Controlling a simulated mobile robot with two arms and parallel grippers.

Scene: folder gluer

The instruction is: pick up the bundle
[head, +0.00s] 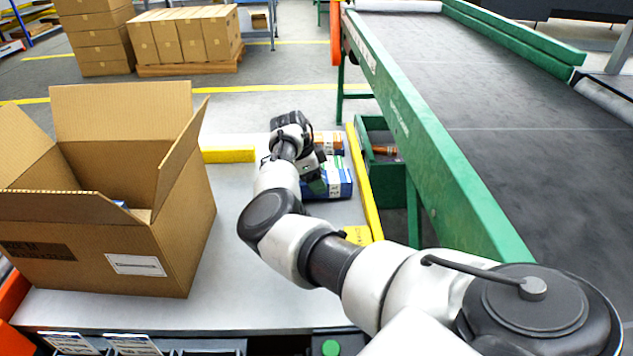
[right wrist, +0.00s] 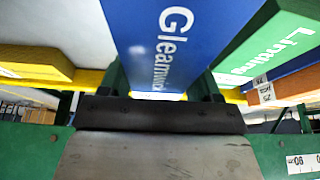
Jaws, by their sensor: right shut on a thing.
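The bundle (head: 339,187) is a blue carton pack with white print, lying at the right end of the grey table in the head view. In the right wrist view, its blue face (right wrist: 158,40) reads "Gleamwork" and sits between the two fingers. My right gripper (head: 316,180) is shut on it, and it also shows in the right wrist view (right wrist: 160,88). The gripper and wrist hide part of the bundle, and I cannot tell whether it is clear of the table. My left gripper is not in view.
A green-and-blue "Lintura" carton (right wrist: 265,45) is beside the bundle. An orange-and-white carton (head: 329,142) lies behind. An open cardboard box (head: 100,235) stands left on the table (head: 250,300). Yellow edging (head: 366,190) and a green conveyor (head: 430,140) are at the right.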

